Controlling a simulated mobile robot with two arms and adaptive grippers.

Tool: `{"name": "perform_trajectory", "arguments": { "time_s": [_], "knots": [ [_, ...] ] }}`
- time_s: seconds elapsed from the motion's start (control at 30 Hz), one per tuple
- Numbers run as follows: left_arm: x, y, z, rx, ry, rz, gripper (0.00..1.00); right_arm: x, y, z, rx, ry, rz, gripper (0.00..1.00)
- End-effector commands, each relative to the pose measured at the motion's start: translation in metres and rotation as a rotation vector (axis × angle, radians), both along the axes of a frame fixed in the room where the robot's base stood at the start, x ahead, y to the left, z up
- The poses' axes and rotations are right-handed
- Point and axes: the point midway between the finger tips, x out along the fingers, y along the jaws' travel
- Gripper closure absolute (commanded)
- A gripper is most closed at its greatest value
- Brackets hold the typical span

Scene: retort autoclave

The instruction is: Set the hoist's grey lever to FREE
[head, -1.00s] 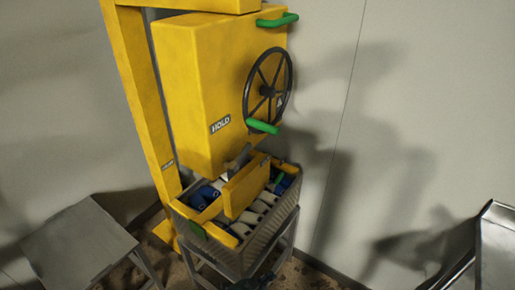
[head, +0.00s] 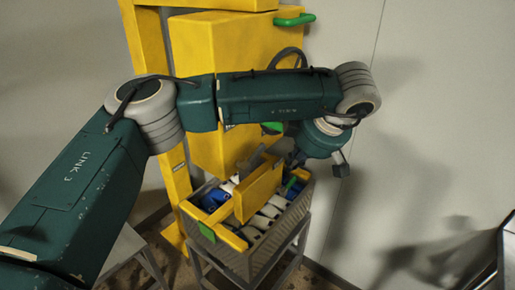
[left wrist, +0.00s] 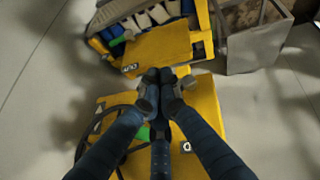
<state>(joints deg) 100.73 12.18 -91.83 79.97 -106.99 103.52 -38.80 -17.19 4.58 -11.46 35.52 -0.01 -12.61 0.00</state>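The hoist's grey lever (head: 251,160) sticks out below the yellow hoist body (head: 212,150), slanting down toward the yellow board over the basket. My left gripper (head: 292,158) hangs beside the lever, to its right in the head view and partly hidden by my wrist. In the left wrist view my left gripper (left wrist: 159,77) has its dark fingertips together, and I see nothing between them. A grey piece (left wrist: 187,83) shows just right of the tips; it may be the lever. The right gripper is in neither view.
The basket (head: 285,232) below holds several white and blue items and stands on a grey frame. A green handle (head: 295,20) projects at the hoist's top. The black handwheel (head: 290,58) is mostly hidden by my left arm. Open wall lies to the right.

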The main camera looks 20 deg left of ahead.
Motion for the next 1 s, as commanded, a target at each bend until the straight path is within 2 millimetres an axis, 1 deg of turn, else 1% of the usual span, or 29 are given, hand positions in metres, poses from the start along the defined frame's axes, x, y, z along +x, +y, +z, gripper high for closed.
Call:
{"name": "perform_trajectory", "arguments": {
  "time_s": [0.03,0.1,0.2,0.3,0.47,0.83,0.9,1.0],
  "knots": [
    [0.007,0.021,0.026,0.094,-0.063,0.003,1.00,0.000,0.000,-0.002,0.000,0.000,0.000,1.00],
    [0.012,0.042,0.054,0.192,-0.122,0.013,1.00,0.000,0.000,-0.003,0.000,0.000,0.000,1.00],
    [0.014,0.058,0.077,0.268,-0.168,0.027,1.00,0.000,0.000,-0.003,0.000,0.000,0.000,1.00],
    [0.016,0.066,0.081,0.290,-0.179,0.032,1.00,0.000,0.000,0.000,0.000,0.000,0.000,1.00],
    [0.026,0.078,0.067,0.288,-0.175,0.033,1.00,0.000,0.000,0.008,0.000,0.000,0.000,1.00],
    [0.061,0.123,0.016,0.285,-0.174,0.033,1.00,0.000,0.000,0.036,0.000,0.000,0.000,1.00],
    [0.064,0.118,0.004,0.285,-0.172,0.030,1.00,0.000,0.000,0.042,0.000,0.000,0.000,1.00],
    [0.068,0.117,-0.008,0.284,-0.175,0.031,1.00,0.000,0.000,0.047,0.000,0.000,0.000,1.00]
  ]
}}
